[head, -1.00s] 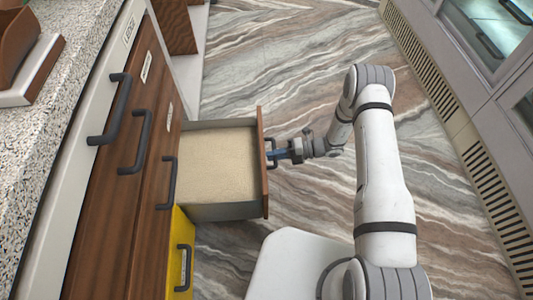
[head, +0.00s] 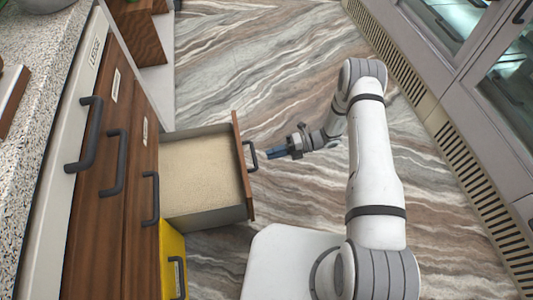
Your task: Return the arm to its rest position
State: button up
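My gripper (head: 275,153) is at the end of my white and grey arm, in the middle of the head view. It is just right of the black handle (head: 251,156) of a pulled-out drawer (head: 243,178) and looks apart from it. Nothing shows in the gripper. Its fingers are small and seen from the side, so I cannot tell if they are open or shut. The drawer stands open with a pale, sand-coloured inside and a wooden front.
A wooden cabinet (head: 85,215) with black handles runs along the left under a speckled counter (head: 30,140). A yellow drawer front (head: 172,255) is below the open drawer. A glass-fronted case (head: 515,85) stands at right. The marbled floor (head: 270,60) is clear ahead.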

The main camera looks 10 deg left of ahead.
dwell(0.5)
jog(key=s+d+r+n+h+p, duration=0.1)
jog(key=d+r+n+h+p, duration=0.25)
jog(key=r, duration=0.85)
jog(key=d+r+n+h+p, duration=0.15)
jog(key=r+n+p, duration=0.4)
jog(key=r, duration=0.75)
jog(key=s+d+r+n+h+p, duration=0.15)
jog(key=d+r+n+p, duration=0.35)
jog(key=r, duration=0.7)
jog(key=s+d+r+n+t+h+p, duration=0.2)
jog(key=s+d+r+n+t+p, duration=0.1)
jog(key=r, duration=0.7)
jog(key=s+d+r+n+t+h+p, duration=0.2)
jog(key=s+d+r+n+p, duration=0.3)
jog(key=r, duration=0.6)
jog(key=s+d+r+n+t+h+p, duration=0.3)
jog(key=s+r+n+p, duration=0.3)
jog(key=r+n, duration=0.3)
notch_tip(320, 180, up, 2)
jog(key=shift+s+d+r+n+t+h, duration=0.3)
jog(key=shift+s+d+h, duration=0.15)
jog(key=shift+d, duration=0.3)
